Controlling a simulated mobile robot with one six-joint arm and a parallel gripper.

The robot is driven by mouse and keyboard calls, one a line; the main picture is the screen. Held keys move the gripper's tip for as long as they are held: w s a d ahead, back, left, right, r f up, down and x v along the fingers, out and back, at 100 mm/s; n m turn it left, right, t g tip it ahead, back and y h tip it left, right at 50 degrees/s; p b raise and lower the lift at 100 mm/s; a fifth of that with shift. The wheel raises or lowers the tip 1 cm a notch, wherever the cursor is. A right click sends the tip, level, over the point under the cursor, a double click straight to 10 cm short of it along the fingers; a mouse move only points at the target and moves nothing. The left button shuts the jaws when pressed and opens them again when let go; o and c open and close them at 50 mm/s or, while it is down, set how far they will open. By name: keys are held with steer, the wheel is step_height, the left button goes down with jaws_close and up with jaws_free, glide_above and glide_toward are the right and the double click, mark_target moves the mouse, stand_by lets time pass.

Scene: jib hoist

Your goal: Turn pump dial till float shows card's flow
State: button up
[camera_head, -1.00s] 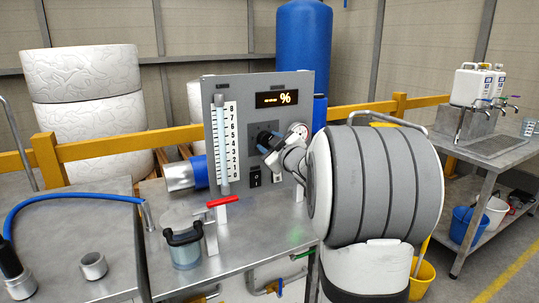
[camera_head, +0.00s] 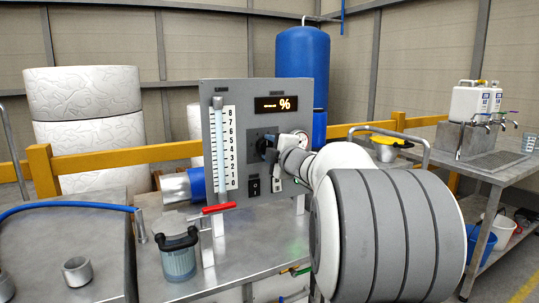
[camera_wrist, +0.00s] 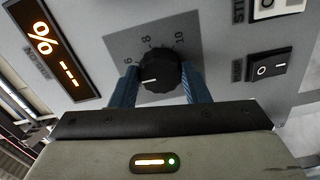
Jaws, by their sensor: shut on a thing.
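The black pump dial (camera_wrist: 158,72) sits on a grey panel with a printed number scale, 6, 8 and 10 readable, in the wrist view. My gripper (camera_wrist: 160,85) has its blue fingers on both sides of the dial and is shut on it. A white line on the dial points toward the left, below the 6. In the head view the gripper (camera_head: 268,150) is at the panel, partly hiding the dial. The flow tube (camera_head: 219,145) stands beside a scale (camera_head: 231,148) marked 0 to 8. I cannot make out the float's height. No card is readable.
The display (camera_head: 283,103) shows dashes and a percent sign. A rocker switch (camera_head: 253,187) sits below the dial. A red-handled valve (camera_head: 219,208) and a clear jar (camera_head: 178,255) stand in front of the panel. A side bench (camera_head: 500,165) is at the right.

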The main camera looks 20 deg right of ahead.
steer(key=shift+n, duration=0.3)
steer(key=o, duration=1)
steer(key=s, duration=0.7)
steer(key=shift+s+d+p, duration=0.1)
steer(key=shift+s+p, duration=0.25)
steer(key=shift+s, duration=0.05)
